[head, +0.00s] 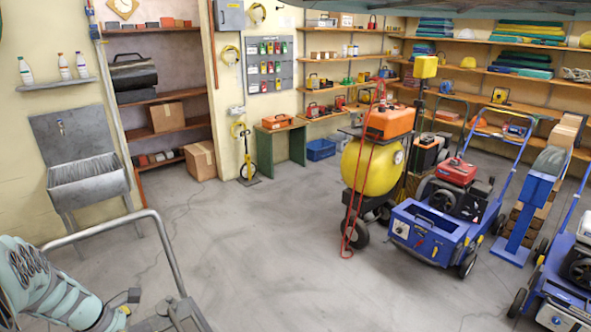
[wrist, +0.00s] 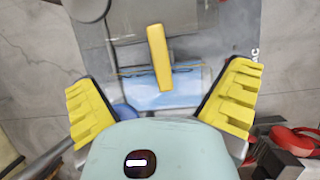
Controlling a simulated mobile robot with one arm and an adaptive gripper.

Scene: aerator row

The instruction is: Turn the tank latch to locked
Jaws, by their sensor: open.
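In the wrist view, a yellow bar-shaped lever (wrist: 159,58) stands over a grey panel (wrist: 100,50) with a light blue patch (wrist: 172,92) beneath. It looks like the tank latch, but I cannot tell its setting. My gripper (wrist: 160,76) is open, with its yellow ridged fingers wide apart on either side of the lever. No contact shows. In the head view, my gripper (head: 128,302) is low at the left, beside a machine with a bent grey tube handle (head: 165,245); the lever cannot be made out there.
A grey sink (head: 88,180) stands at the left wall. A yellow tank (head: 372,168) on wheels and a blue wheeled machine (head: 428,238) stand at the right. The floor between is clear. In the wrist view, a red object (wrist: 292,140) lies at the lower right.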

